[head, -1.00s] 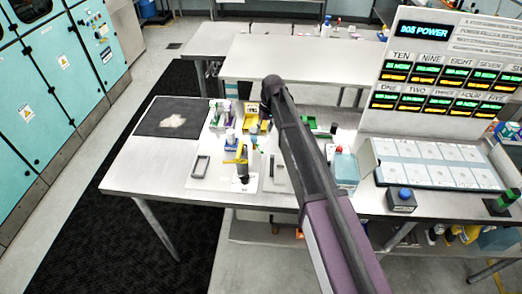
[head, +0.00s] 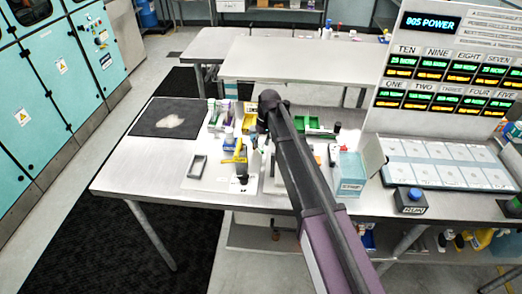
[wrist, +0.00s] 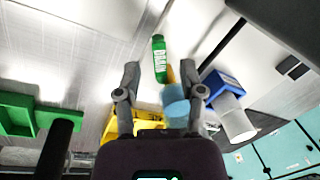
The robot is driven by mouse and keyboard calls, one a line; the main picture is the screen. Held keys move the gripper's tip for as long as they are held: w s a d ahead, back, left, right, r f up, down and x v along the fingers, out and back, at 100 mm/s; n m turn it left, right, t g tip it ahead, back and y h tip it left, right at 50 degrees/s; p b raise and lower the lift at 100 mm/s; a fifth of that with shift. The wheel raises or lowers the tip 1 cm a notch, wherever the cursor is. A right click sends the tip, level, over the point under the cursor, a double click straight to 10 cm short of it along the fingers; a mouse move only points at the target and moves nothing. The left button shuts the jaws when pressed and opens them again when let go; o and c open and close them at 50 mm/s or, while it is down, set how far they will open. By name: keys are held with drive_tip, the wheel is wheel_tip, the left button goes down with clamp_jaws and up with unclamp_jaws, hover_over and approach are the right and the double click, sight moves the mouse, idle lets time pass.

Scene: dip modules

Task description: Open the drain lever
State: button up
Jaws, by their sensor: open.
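A green cylinder marked with white lettering that looks like DRAIN (wrist: 159,58) shows in the wrist view, ahead of and between the fingers of my gripper (wrist: 160,72). My gripper is open and grips nothing that I can see. A yellow lever-like piece on a blue base stands on a white board in the head view (head: 240,157). A light blue cylinder (wrist: 175,100) shows beside the right finger in the wrist view. In the head view my arm hides part of the work area, and the fingers are not clear.
A blue block with a white cylinder (wrist: 222,83) is close to the right finger. Green trays (wrist: 18,115) lie to the left in the wrist view. A light blue box (head: 350,174) and a blue-button box (head: 411,200) stand right of my arm. A dark mat (head: 169,117) lies at left.

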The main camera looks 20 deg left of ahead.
drive_tip(key=shift+s+f+b, duration=0.1)
drive_tip(key=shift+f+b, duration=0.45)
drive_tip(key=shift+f, duration=0.3)
clamp_jaws()
